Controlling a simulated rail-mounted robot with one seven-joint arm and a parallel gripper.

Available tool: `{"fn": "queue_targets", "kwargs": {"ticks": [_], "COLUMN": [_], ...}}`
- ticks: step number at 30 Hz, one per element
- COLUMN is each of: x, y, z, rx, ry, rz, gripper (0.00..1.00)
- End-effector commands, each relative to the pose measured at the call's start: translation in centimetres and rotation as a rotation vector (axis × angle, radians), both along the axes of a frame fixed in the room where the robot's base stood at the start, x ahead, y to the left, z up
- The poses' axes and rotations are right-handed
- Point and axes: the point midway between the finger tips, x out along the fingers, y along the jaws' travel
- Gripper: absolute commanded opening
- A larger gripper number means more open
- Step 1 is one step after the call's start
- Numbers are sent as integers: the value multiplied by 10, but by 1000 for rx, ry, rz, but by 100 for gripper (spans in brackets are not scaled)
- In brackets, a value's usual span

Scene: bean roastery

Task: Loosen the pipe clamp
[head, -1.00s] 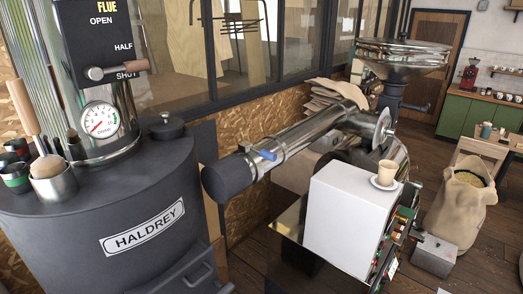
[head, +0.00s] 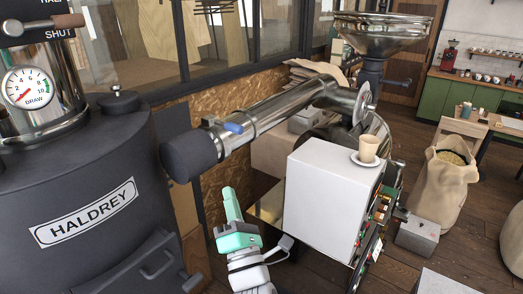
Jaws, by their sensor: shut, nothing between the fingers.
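The pipe clamp (head: 211,121) is a metal band around the shiny metal pipe, close to the dark sleeve at the pipe's lower end. Its blue lever (head: 233,128) lies against the pipe. My gripper (head: 230,194), mint green, is shut and empty. It points up from the bottom of the head view and appears below the lever, apart from it in the picture. The dark sleeve (head: 190,156) joins the pipe to the black drum marked HALDREY (head: 105,235). The far side of the clamp is hidden.
A white box-shaped machine (head: 328,195) stands right of my gripper, with a cup (head: 369,147) on a saucer on top. A metal hopper (head: 382,28) is behind it. A bean sack (head: 444,187) stands on the floor at right. A glazed partition runs behind the pipe.

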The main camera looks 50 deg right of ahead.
Motion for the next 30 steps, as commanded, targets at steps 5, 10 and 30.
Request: {"fn": "queue_targets", "kwargs": {"ticks": [5,10,30], "x": [-1,-1,77], "y": [-8,-7,-54], "z": [-12,-12,49], "rx": [-55,-53,-50], "ry": [34,33,31], "rz": [-37,-36,-36], "gripper": [0,0,0]}}
